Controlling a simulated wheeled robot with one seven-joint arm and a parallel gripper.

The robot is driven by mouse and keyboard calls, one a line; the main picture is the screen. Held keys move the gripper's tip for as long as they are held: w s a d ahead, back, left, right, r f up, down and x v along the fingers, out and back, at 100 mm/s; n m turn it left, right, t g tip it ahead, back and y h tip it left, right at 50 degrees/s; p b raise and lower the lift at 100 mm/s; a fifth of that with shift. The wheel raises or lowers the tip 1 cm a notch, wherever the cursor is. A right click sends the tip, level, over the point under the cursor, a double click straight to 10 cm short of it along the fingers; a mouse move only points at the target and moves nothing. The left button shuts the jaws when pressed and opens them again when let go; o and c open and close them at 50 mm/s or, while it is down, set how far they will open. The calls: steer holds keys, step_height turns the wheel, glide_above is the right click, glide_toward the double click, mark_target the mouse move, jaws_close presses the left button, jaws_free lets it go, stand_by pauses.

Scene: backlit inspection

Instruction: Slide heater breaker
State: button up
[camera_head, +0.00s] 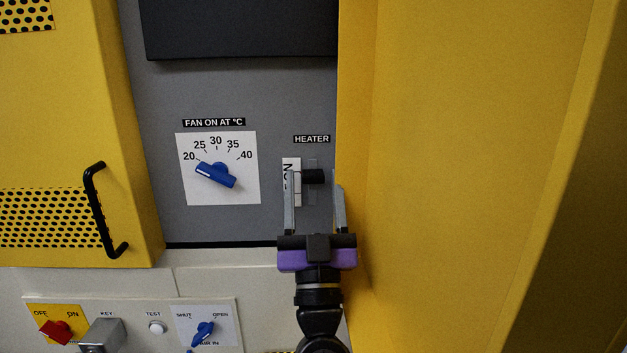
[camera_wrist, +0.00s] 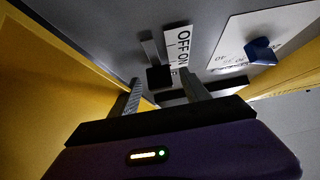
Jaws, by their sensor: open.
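The heater breaker is a black knob (camera_head: 314,176) under the HEATER label (camera_head: 312,139) on the grey panel. In the head view it sits at the upper end of its slot, beside the ON mark of a white strip (camera_head: 291,185). The wrist view shows the knob (camera_wrist: 160,76), its slot (camera_wrist: 151,48) and the OFF ON strip (camera_wrist: 178,42). My gripper (camera_head: 314,182) is open, with one finger on each side of the knob in the head view. In the wrist view the gripper (camera_wrist: 162,84) also has the knob between its fingertips. I cannot tell whether either finger touches it.
A yellow door (camera_head: 450,150) stands close on the right of my gripper. A blue fan dial (camera_head: 216,174) is to the left. A yellow panel with a black handle (camera_head: 97,210) is further left. Below are a red switch (camera_head: 57,332) and a blue air switch (camera_head: 204,333).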

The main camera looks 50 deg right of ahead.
steer(key=shift+w+d+r, duration=0.1)
steer(key=shift+r, duration=0.05)
steer(key=shift+c, duration=0.4)
jaws_close()
stand_by(0.9)
